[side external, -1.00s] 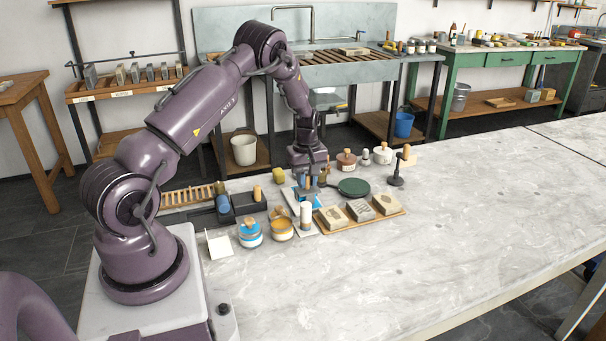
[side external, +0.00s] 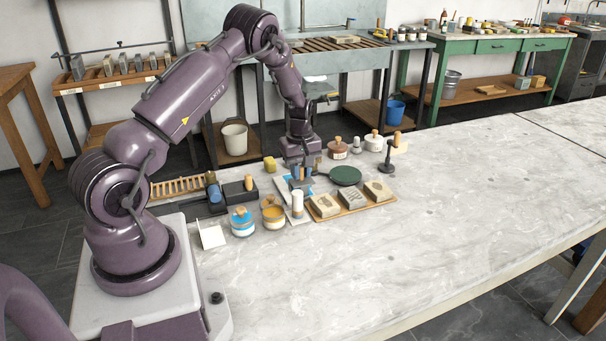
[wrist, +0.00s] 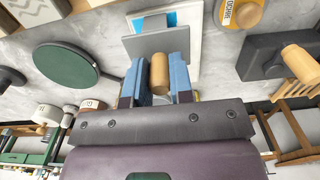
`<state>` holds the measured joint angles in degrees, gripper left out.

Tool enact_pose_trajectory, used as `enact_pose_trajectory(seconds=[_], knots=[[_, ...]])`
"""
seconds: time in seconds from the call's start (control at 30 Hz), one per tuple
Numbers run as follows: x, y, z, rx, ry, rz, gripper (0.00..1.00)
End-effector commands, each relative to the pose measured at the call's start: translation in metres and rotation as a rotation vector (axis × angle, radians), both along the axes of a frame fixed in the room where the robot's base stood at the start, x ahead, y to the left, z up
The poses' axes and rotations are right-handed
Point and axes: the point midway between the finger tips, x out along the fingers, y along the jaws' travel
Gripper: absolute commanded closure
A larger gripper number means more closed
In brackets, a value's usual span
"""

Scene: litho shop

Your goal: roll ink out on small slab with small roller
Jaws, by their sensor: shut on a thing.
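My gripper (side external: 301,178) is shut on the wooden handle (wrist: 160,74) of a tool with a grey, flat-looking head (wrist: 160,43); I cannot tell for sure that it is the small roller. The head is over the small white slab (wrist: 192,22) and hides part of it; I cannot tell whether they touch. Blue ink (wrist: 170,19) shows beside the head in the wrist view. In the side view the slab's blue patch (side external: 285,185) lies below my gripper. A blue cylinder with a wooden top (side external: 214,190) stands at the dark holders on the left.
A green disc (side external: 345,175) lies to the right of my gripper. A wooden tray (side external: 325,217) with stone blocks is at front right. A blue can (side external: 242,224) and an ochre can (side external: 273,215) stand at front left. The right side of the table is clear.

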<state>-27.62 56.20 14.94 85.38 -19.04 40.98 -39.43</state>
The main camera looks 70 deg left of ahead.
Motion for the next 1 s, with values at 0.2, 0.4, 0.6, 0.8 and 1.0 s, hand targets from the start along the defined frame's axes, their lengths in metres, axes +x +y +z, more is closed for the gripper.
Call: enact_pose_trajectory(seconds=[0.2, 0.4, 0.6, 0.8, 1.0], knots=[[0.001, 0.014, 0.0, 0.0, -0.002, 0.0, 0.99], [-0.001, 0.037, -0.001, 0.001, -0.002, 0.001, 0.99], [-0.002, 0.049, -0.001, 0.001, -0.001, 0.0, 0.99], [-0.003, 0.072, -0.003, 0.0, 0.001, 0.001, 0.99], [-0.003, 0.079, -0.003, -0.002, 0.003, 0.0, 0.99]])
